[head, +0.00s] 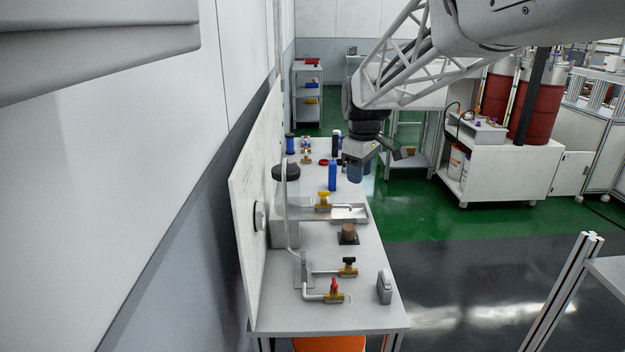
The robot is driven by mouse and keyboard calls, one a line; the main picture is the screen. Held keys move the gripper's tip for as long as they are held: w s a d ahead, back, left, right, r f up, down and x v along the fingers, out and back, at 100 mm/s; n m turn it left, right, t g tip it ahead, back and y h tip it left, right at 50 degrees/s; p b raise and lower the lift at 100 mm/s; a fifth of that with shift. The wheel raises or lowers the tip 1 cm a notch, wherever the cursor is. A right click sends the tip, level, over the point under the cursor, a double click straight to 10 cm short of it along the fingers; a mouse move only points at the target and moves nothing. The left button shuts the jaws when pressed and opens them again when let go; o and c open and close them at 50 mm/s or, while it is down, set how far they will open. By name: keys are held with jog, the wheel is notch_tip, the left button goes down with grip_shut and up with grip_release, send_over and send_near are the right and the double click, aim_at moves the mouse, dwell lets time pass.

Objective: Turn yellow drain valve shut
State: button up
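The yellow drain valve (323,199) is in the head view, a yellow handle on a brass body at the end of a pipe. It sits over a shallow metal tray (350,214) at mid-bench. Whether its handle is in line with the pipe or across it is too small to tell. My gripper (357,165) hangs above the bench, beyond the valve and a little to its right, apart from it. Its fingers are not clearly visible. A blue-grey shape below the wrist cannot be told as a held thing or one behind it.
A black-handled valve (348,264) and a red-handled valve (334,290) are at the near end. A brown cylinder (348,231), a blue bottle (332,176) and a grey box (384,287) stand on the bench (372,318). An upright panel (246,226) bounds its left side.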

jog(key=w+a+f+n, duration=0.2)
jog(key=w, duration=0.5)
jog(key=w+a+f+n, duration=0.1)
jog(key=w+f+n, duration=0.1)
jog(key=w, duration=0.4)
jog(key=n+g, duration=0.1)
jog(key=n, duration=0.2)
send_near(324, 194)
jog(key=shift+w+f, duration=0.25)
jog(key=shift+a+f, duration=0.1)
jog(key=shift+f, duration=0.1)
jog(key=shift+f, duration=3.8)
grip_shut()
